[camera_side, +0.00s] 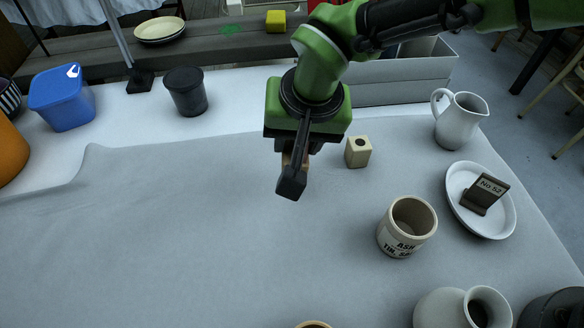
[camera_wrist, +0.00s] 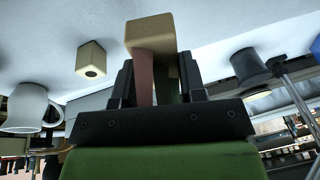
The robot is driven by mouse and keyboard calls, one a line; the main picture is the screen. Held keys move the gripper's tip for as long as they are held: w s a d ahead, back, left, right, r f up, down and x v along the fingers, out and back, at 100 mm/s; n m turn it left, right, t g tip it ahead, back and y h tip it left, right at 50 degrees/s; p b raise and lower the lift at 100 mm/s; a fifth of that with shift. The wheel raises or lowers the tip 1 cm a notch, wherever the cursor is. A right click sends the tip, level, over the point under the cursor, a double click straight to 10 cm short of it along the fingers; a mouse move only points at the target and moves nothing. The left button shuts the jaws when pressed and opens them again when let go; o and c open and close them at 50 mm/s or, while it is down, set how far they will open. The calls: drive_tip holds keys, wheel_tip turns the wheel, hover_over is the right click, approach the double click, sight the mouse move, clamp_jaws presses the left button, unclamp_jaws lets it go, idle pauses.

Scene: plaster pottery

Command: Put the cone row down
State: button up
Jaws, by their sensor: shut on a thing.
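The cone row shows in the wrist view as a beige block (camera_wrist: 150,32) with a reddish-brown piece and a dark green piece running from it back between the jaws. My gripper (camera_wrist: 158,80) is shut on it. In the side view my gripper (camera_side: 292,182) points down above the grey cloth, and its near finger hides nearly all of the cone row; only a small tan-brown bit shows beside the finger. I cannot tell how far the cone row is from the cloth.
A beige block with a dark hole (camera_side: 358,152) stands just right of my gripper. A lettered crock (camera_side: 407,227), a white jug (camera_side: 461,121) and a white plate (camera_side: 457,210) with a "No 52" sign (camera_side: 484,195) are farther right.

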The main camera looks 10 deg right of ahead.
drive_tip(key=shift+s+r, duration=0.1)
drive_tip(key=shift+r, duration=0.5)
drive_tip(key=n, duration=0.1)
drive_tip(key=s+n, duration=0.1)
drive_tip(key=shift+a+n+y, duration=0.3)
drive_tip(key=s+a+n+g+y, duration=0.1)
drive_tip(key=s+a+n+g, duration=0.35)
drive_tip(key=n, duration=0.75)
drive_tip(key=n+h, duration=0.1)
drive_tip(key=n, duration=1.3)
hover_over(264, 278)
drive_tip(key=shift+g, duration=0.25)
drive_tip(key=f, duration=0.9)
drive_tip(key=shift+w+d+f, duration=0.3)
drive_tip(key=shift+f, duration=0.1)
drive_tip(key=o, duration=1)
drive_tip(key=shift+o, duration=0.2)
